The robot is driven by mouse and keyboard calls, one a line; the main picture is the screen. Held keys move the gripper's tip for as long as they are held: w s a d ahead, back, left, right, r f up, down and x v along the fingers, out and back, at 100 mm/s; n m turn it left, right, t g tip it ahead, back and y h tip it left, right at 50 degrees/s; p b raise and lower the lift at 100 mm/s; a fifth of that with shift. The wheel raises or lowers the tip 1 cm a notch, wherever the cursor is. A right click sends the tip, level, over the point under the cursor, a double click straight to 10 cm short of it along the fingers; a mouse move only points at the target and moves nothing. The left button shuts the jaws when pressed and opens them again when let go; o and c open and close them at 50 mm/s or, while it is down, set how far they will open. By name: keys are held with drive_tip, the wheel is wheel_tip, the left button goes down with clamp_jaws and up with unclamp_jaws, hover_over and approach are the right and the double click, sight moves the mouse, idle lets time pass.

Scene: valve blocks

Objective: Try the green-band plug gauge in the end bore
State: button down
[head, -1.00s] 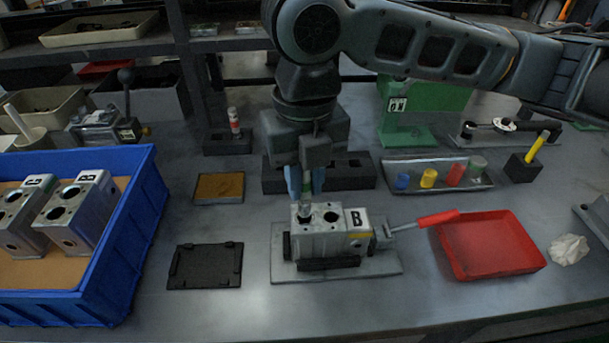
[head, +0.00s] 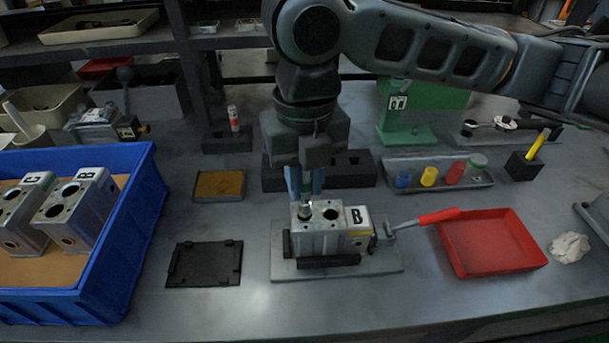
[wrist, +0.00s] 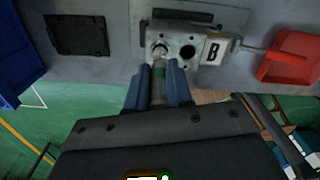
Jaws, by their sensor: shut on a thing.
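My gripper (head: 305,196) is shut on the green-band plug gauge, blue fingers on either side of it. In the wrist view the gauge (wrist: 159,78) shows its green band between the fingers. The grey valve block marked B (head: 328,238) sits in a fixture on a light plate (head: 385,268). The gauge's lower end is at the left of the two top bores. I cannot tell how far, if at all, it is inside. The right top bore (head: 331,214) is open and empty.
A red-handled clamp lever (head: 437,217) reaches right from the fixture towards a red tray (head: 490,245). A blue crate (head: 130,230) with two blocks stands left, a black mat (head: 205,264) between. A dark rack (head: 355,172) stands behind my gripper.

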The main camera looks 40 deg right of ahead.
sight(305, 195)
drive_tip(key=shift+f+b, duration=1.15)
drive_tip(key=shift+f, duration=0.5)
drive_tip(key=shift+r, duration=0.2)
idle(1.2)
drive_tip(key=shift+r+p, duration=0.45)
drive_tip(key=shift+p, duration=0.1)
drive_tip(key=shift+r, duration=0.15)
wheel_tip(305, 195, up, 6)
drive_tip(key=p, duration=0.5)
drive_tip(key=shift+f, duration=0.2)
